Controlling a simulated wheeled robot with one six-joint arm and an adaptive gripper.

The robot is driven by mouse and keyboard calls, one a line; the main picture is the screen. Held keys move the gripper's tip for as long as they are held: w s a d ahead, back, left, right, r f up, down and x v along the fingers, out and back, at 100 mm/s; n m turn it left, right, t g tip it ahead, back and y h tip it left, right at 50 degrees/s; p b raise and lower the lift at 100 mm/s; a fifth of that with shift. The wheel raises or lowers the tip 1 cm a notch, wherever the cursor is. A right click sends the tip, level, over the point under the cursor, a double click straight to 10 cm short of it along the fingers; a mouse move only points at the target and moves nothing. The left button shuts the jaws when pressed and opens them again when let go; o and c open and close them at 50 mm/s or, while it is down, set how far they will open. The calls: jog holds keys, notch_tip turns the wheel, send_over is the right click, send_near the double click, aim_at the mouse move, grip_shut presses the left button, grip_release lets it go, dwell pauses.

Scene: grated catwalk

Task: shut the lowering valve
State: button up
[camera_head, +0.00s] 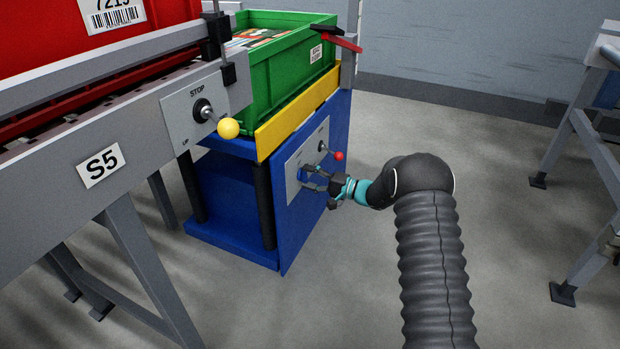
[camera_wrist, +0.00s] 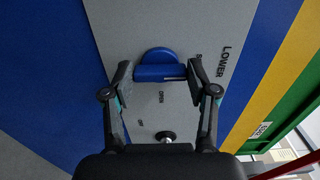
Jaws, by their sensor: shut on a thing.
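The lowering valve is a blue knob (camera_wrist: 159,58) with a rounded body and a straight grip bar, on a light grey panel (camera_wrist: 112,22) marked LOWER. In the wrist view the bar lies crosswise between my fingertips. My gripper (camera_wrist: 160,73) is shut on this bar, one finger at each end. The word OPEN shows below the bar; another label by the right fingertip is mostly hidden. In the head view my gripper (camera_head: 307,178) reaches the panel (camera_head: 294,172) on the blue lift from the right; the knob there is mostly hidden by my fingers.
A lever with a red ball (camera_head: 339,156) sticks out just above my gripper. A yellow-ball lever (camera_head: 228,128) is on the conveyor's STOP panel. A green crate (camera_head: 290,75) rests on the lift, with a red-handled part (camera_head: 340,42) at its corner.

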jog(key=shift+a, duration=0.1)
jog(key=o, duration=1.2)
jog(key=shift+c, duration=0.2)
jog(key=shift+d, duration=0.2)
jog(key=shift+s+d, duration=0.1)
jog(key=shift+d, duration=0.15)
jog(key=v, duration=1.1)
jog(key=shift+d, duration=0.1)
